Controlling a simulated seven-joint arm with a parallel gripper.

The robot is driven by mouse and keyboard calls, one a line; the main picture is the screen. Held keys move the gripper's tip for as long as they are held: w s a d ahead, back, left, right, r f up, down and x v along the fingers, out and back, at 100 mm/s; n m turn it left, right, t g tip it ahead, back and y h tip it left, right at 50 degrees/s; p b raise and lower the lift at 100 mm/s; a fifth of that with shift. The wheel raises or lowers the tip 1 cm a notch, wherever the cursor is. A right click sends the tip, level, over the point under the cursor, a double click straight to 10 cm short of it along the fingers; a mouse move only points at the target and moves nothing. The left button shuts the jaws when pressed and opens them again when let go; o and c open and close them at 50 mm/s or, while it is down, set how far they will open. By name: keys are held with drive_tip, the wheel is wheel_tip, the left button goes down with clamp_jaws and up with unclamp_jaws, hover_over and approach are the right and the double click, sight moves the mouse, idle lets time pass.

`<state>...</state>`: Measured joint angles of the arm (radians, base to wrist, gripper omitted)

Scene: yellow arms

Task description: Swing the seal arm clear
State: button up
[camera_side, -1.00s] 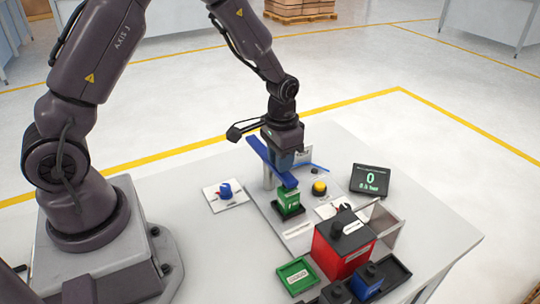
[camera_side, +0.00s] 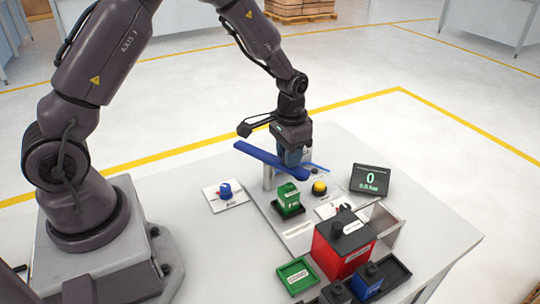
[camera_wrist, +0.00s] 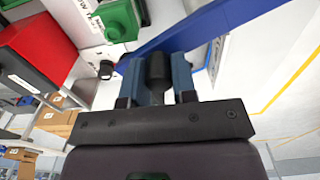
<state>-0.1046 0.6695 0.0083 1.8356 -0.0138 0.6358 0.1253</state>
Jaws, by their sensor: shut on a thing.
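The blue seal arm (camera_side: 272,160) is a long flat bar on a post at the back of the white fixture plate. In the side view it runs from upper left to lower right, apart from the green block. My gripper (camera_side: 290,158) is shut at the bar; the wrist view shows its blue fingers (camera_wrist: 158,80) closed around a dark knob (camera_wrist: 158,68) beside the blue bar (camera_wrist: 190,35). The green block (camera_side: 288,196) stands in a dark holder on the plate, its top uncovered. It also shows in the wrist view (camera_wrist: 118,20).
A yellow button (camera_side: 319,188), a display reading 0 (camera_side: 370,180) and a blue dial (camera_side: 225,190) stand nearby. A red box (camera_side: 340,250), a green tray (camera_side: 297,275) and a black rack with blue block (camera_side: 367,282) fill the front right. The table's left front is clear.

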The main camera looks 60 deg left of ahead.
drive_tip(key=shift+a, duration=0.45)
drive_tip(key=shift+w+a, duration=0.4)
drive_tip(key=shift+w+a+f, duration=0.1)
drive_tip(key=shift+w+a, duration=0.15)
drive_tip(key=shift+w, duration=0.2)
idle(0.4)
drive_tip(key=shift+w, duration=0.15)
drive_tip(key=shift+w+a, duration=0.35)
drive_tip(key=shift+a, duration=0.1)
drive_tip(key=shift+r, duration=0.2)
